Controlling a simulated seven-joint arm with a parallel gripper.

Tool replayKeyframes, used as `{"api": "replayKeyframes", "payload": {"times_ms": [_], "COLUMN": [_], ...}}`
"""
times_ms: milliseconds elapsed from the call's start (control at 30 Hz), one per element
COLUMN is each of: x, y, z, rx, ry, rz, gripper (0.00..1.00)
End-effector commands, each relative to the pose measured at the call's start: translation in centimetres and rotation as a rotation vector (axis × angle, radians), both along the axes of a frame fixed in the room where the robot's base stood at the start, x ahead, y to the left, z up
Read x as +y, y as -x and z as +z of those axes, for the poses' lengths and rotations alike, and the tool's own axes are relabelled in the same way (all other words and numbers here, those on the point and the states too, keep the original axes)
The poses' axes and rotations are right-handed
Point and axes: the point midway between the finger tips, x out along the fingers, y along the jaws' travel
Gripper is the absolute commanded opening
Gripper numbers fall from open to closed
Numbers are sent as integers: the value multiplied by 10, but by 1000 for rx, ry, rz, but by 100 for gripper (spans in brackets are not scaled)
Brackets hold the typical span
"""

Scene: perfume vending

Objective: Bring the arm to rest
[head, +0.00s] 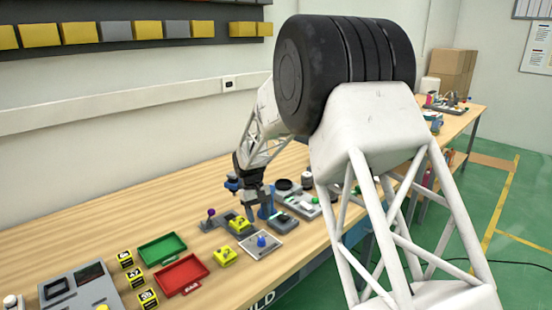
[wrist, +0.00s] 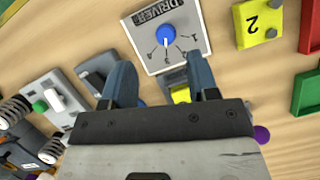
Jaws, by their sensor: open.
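My gripper (head: 252,204) is low over the wooden table, among several small control devices. In the wrist view its two blue fingers (wrist: 161,72) are spread apart with nothing held between them. Beyond the fingertips in that view is a grey plate marked DRIVER with a blue knob (wrist: 166,34); the plate also shows on the table in the head view (head: 248,245). A yellow part (wrist: 181,95) on a grey device shows between the fingers, lower down. I cannot tell whether the fingers touch any device.
A purple-topped joystick (head: 209,218) stands left of my gripper. A green tray (head: 162,249) and a red tray (head: 181,275) lie further left, beside yellow numbered blocks (head: 136,276). Grey devices (head: 284,222) crowd the right side. The table (head: 75,232) is bare along the wall at left.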

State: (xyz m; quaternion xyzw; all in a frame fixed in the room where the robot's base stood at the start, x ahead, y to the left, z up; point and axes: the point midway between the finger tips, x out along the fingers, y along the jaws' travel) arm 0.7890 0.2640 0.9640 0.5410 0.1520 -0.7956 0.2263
Motion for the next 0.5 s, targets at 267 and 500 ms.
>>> {"api": "replayKeyframes", "payload": {"times_ms": [267, 500], "x": [-37, -74], "y": [30, 66], "z": [45, 87], "rx": [-53, -109], "ry": [-19, -38], "rz": [-50, -103], "gripper": [54, 54]}}
